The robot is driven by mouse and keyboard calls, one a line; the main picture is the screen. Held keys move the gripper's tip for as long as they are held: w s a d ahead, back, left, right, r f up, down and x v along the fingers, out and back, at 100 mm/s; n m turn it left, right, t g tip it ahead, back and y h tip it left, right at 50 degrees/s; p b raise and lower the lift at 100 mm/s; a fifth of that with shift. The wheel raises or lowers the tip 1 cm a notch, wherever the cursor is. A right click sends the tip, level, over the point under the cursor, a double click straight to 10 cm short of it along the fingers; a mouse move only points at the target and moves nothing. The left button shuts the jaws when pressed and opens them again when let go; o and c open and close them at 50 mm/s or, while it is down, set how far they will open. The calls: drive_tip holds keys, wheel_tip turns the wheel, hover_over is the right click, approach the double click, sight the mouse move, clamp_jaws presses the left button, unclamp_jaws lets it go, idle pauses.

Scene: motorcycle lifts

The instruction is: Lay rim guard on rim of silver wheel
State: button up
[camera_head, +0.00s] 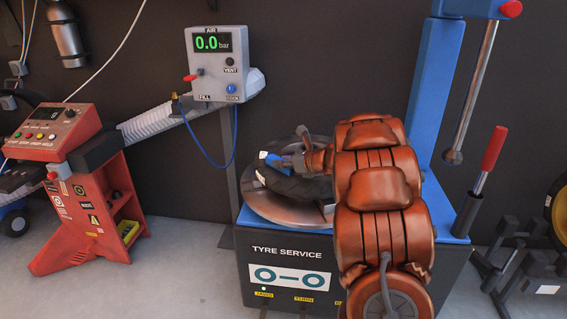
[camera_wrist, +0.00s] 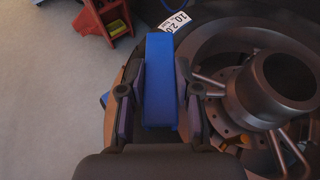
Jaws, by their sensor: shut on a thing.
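The blue rim guard (camera_wrist: 161,65) stands between the two fingers of my gripper (camera_wrist: 160,95), which is shut on it. In the head view the blue guard (camera_head: 272,160) shows at the left end of my gripper, over the wheel's edge. The silver wheel (camera_wrist: 222,38), a grey rim with dark tyre around it, lies flat on the tyre machine. A clamp hub with arms (camera_wrist: 284,86) stands at its centre. The guard overlaps the rim's left edge in the wrist view; I cannot tell whether it touches. My arm hides much of the wheel in the head view.
The wheel lies on the round turntable (camera_head: 262,207) of the blue tyre machine (camera_head: 247,243), whose column (camera_head: 437,95) rises behind my arm. A grey air box (camera_head: 220,64) stands behind left. A red console (camera_head: 92,195) stands at left, with open floor (camera_head: 180,265) between.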

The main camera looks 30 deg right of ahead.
drive_tip(key=shift+f, duration=0.1)
drive_tip(key=o, duration=0.9)
drive_tip(key=shift+o, duration=0.2)
drive_tip(key=shift+r, duration=0.2)
drive_tip(key=v, duration=1.2)
drive_tip(key=shift+f, duration=0.1)
